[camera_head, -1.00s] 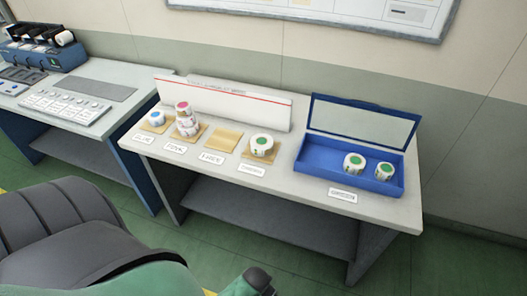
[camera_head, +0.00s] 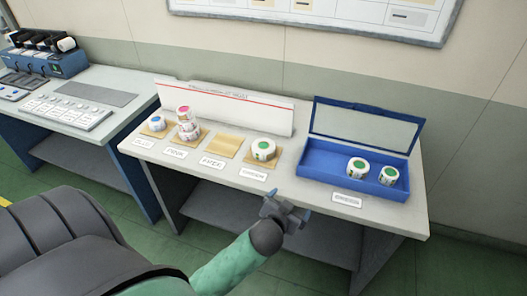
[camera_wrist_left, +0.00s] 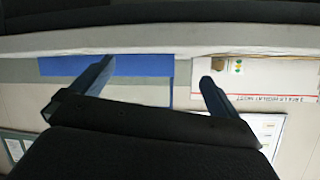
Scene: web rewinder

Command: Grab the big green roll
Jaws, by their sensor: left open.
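A white roll with a green core (camera_head: 263,149) sits on a tan pad on the table. Two more green-cored rolls lie in the open blue box, one at the left (camera_head: 357,168) and one at the right (camera_head: 389,176). The one on the pad looks the largest of these. My left gripper (camera_head: 287,212) is open and empty at the table's front edge, apart from every roll. Its spread fingers also show in the wrist view (camera_wrist_left: 157,73), where no roll can be clearly made out. My right gripper is not in view.
The blue box (camera_head: 315,166) has its lid raised at the back. A blue-cored roll (camera_head: 157,124) and a stack with a pink-cored roll on top (camera_head: 184,112) stand at the left. One tan pad (camera_head: 226,145) is bare. Small labels line the front.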

